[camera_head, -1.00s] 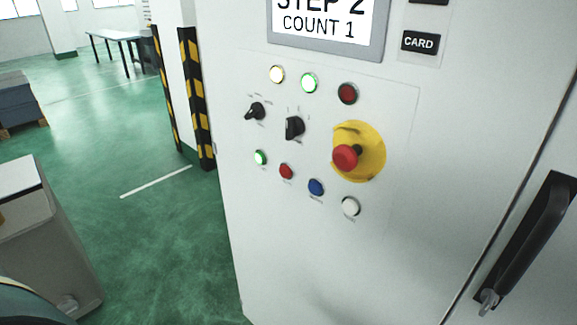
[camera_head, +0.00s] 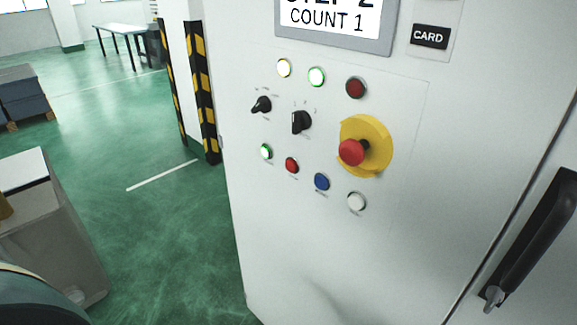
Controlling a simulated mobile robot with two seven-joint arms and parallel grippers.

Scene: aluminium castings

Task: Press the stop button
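A white cabinet front carries a control panel (camera_head: 400,220). A small red button (camera_head: 292,165) sits in the lower row, between a lit green button (camera_head: 266,152) and a blue button (camera_head: 321,182). A white button (camera_head: 356,201) ends the row on the right. A large red mushroom button (camera_head: 352,152) stands out from a yellow round plate (camera_head: 372,135). The labels are too small to read. Neither gripper is in view.
Above are two black rotary knobs, three lamps and a display (camera_head: 335,22) reading "COUNT 1". A black door handle (camera_head: 535,240) juts out at the right. A grey box-like unit (camera_head: 50,230) stands at the left. Green floor lies open beyond, beside striped posts (camera_head: 203,90).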

